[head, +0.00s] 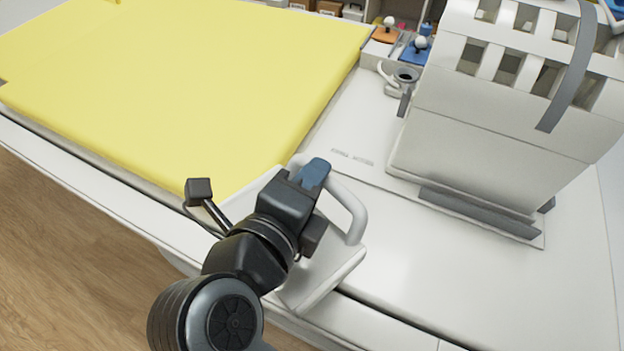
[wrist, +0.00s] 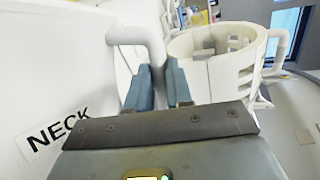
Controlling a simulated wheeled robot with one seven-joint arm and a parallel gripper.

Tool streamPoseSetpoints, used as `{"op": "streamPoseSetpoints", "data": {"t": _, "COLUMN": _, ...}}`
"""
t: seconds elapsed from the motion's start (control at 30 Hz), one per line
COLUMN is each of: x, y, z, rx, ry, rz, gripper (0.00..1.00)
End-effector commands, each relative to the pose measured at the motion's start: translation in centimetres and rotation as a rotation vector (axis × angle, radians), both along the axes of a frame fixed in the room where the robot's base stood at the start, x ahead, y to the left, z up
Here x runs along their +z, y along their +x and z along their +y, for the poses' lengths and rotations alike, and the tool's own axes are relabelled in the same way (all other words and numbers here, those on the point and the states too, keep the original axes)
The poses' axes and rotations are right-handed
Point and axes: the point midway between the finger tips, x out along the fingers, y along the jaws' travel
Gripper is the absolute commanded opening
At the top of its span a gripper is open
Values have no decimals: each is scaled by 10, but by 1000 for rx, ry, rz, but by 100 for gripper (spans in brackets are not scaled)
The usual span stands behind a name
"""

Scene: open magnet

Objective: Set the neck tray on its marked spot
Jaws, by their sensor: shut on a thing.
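The white neck tray (head: 322,278) is in my gripper (head: 315,178), above the front edge of the white tabletop. Its tubular handle (head: 352,208) loops up on the right. In the wrist view the blue fingers (wrist: 160,84) close around a handle post (wrist: 125,35), and the tray's NECK label (wrist: 57,130) shows at left. The tray looks tilted; my arm hides part of it, and I cannot tell whether it touches the table. Small faint lettering (head: 352,158) is printed on the white surface between the yellow pad and the slotted white housing. I cannot read it.
A large yellow pad (head: 180,85) covers the left. The slotted white housing (head: 490,125) stands at right and shows as an open ring in the wrist view (wrist: 238,60). White surface is clear at front right.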

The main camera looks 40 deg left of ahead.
Motion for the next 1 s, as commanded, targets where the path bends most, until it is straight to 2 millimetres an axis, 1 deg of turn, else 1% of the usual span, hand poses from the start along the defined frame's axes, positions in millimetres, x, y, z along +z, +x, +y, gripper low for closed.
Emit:
{"op": "streamPoseSetpoints", "data": {"t": 0.03, "x": -5, "y": 0, "z": 0, "rx": 1, "ry": 1, "rz": -1, "gripper": 0}}
{"op": "streamPoseSetpoints", "data": {"t": 0.1, "x": -8, "y": 0, "z": 0, "rx": 1, "ry": 2, "rz": -2, "gripper": 0}}
{"op": "streamPoseSetpoints", "data": {"t": 0.37, "x": -8, "y": 0, "z": 0, "rx": 0, "ry": 2, "rz": -2, "gripper": 0}}
{"op": "streamPoseSetpoints", "data": {"t": 0.87, "x": -19, "y": 0, "z": 0, "rx": 1, "ry": 2, "rz": -3, "gripper": 0}}
{"op": "streamPoseSetpoints", "data": {"t": 0.9, "x": -20, "y": 0, "z": 0, "rx": 1, "ry": 1, "rz": -1, "gripper": 22}}
{"op": "streamPoseSetpoints", "data": {"t": 1.0, "x": -20, "y": 0, "z": 0, "rx": 0, "ry": 1, "rz": -1, "gripper": 32}}
